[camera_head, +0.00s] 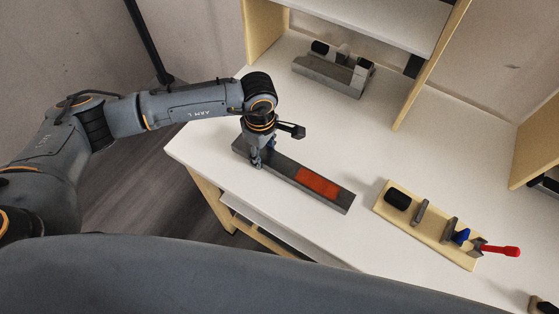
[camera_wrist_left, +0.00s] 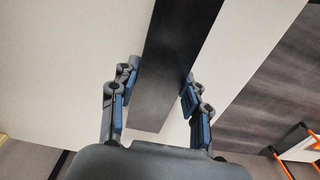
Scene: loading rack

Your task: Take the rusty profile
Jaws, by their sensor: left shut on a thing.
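The rusty profile (camera_head: 285,174) is a long dark grey bar with an orange-red patch toward its right end. It lies slantwise on the white table near the front left edge. My left gripper (camera_head: 259,162) reaches down onto the bar's left part and is shut on it. In the left wrist view the dark profile (camera_wrist_left: 172,50) runs between the two blue-padded fingers of my left gripper (camera_wrist_left: 161,78). The rusty patch is out of sight there. My right gripper is not in view.
A grey vise-like fixture (camera_head: 330,73) stands at the back, near a shelf (camera_head: 390,22). A wooden tool holder (camera_head: 425,232) with a red-handled tool (camera_head: 500,251) lies to the right. The white table (camera_head: 340,140) between them is clear.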

